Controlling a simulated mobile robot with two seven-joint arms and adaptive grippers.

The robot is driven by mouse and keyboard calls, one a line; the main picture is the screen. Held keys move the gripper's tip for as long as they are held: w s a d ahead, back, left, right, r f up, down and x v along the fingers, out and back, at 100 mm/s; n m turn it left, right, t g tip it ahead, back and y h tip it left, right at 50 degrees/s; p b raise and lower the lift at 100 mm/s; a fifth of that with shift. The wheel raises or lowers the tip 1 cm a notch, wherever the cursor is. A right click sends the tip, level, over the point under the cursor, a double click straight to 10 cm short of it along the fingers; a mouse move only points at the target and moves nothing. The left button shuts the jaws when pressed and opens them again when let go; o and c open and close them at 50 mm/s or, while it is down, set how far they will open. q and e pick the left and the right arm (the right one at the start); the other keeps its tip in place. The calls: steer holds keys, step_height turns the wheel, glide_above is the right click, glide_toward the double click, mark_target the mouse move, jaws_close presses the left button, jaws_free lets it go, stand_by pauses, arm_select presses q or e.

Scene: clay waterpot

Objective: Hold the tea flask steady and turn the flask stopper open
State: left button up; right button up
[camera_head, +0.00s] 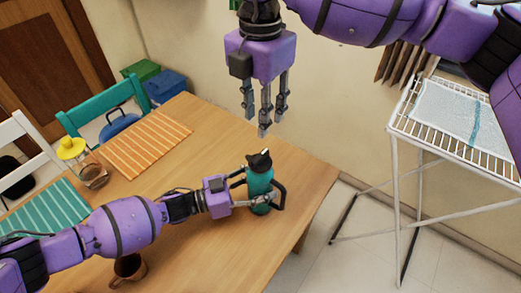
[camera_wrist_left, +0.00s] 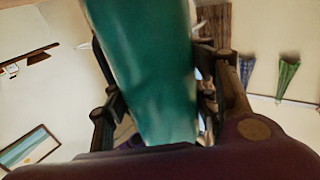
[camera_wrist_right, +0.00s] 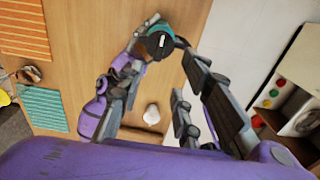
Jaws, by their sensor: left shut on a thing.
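The teal tea flask (camera_head: 259,190) stands upright near the right edge of the wooden table. It has a black stopper (camera_head: 259,160) on top and a black handle on its right side. My left gripper (camera_head: 262,199) is shut around the flask's body; the teal body (camera_wrist_left: 150,75) fills the middle of the left wrist view between the fingers. My right gripper (camera_head: 264,112) is empty, above the flask, pointing down with its fingers apart. In the right wrist view the stopper (camera_wrist_right: 159,42) shows from above, beyond the fingers.
A white wire rack (camera_head: 455,150) with a towel stands to the right. The air around the stopper is clear.

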mark_target(261, 155)
step_height(261, 155, down, 12)
stand_by(0.5)
jaws_close()
